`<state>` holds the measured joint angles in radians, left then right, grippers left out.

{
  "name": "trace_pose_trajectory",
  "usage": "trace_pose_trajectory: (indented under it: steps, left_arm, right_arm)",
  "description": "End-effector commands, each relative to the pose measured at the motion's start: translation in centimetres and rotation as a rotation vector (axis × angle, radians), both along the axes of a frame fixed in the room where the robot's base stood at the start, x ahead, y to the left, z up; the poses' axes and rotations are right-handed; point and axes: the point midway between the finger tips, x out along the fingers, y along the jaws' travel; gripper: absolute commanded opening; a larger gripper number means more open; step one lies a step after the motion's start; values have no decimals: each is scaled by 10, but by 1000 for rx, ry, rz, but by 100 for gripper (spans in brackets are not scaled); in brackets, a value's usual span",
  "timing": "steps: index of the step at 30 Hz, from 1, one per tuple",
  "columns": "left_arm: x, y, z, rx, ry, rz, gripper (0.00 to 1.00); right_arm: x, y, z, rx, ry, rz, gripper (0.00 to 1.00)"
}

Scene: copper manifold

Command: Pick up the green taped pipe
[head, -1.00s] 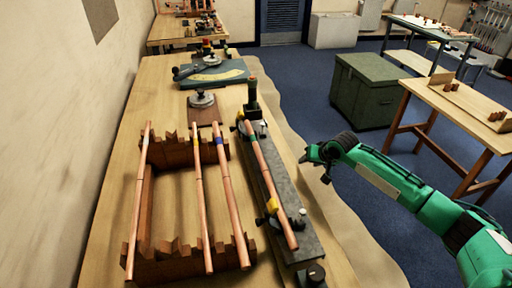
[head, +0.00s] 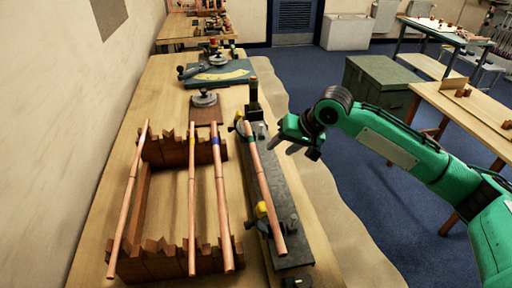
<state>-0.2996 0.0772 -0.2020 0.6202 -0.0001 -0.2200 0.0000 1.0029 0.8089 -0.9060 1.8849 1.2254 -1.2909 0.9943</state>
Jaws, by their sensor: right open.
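The green taped pipe (head: 265,185) is a copper pipe with a green band near its far end. It lies lengthwise on a long grey fixture (head: 288,205) with yellow parts, at the right side of the workbench. My right gripper (head: 283,143) is open and empty. It hangs just right of the pipe's far part, apart from it in the picture, with its fingers pointing left toward the fixture. Its height over the fixture is hard to tell. My left gripper is not in view.
Several more copper pipes, one blue taped (head: 220,190), lie across a notched wooden rack (head: 160,262) left of the fixture. A round-knobbed block (head: 204,105) and a blue plate tool (head: 220,72) stand farther back. A green chest (head: 378,88) stands on the floor at right.

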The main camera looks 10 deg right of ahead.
Motion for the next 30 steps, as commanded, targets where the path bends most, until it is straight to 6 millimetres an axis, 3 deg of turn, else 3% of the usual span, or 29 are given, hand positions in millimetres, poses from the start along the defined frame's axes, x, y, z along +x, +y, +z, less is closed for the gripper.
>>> trace_pose_trajectory:
  steps: [9, 17, 24, 30]
  left_arm:
    - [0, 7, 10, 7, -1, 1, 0]
    - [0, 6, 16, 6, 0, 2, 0]
    - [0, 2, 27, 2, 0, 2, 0]
    - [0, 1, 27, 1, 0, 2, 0]
  right_arm:
    - [23, 25, -48, 2, 2, -1, 45]
    - [32, 31, -64, 0, 0, -1, 45]
    - [47, 42, -94, 1, 1, 1, 45]
    - [50, 44, -102, 0, -2, 0, 45]
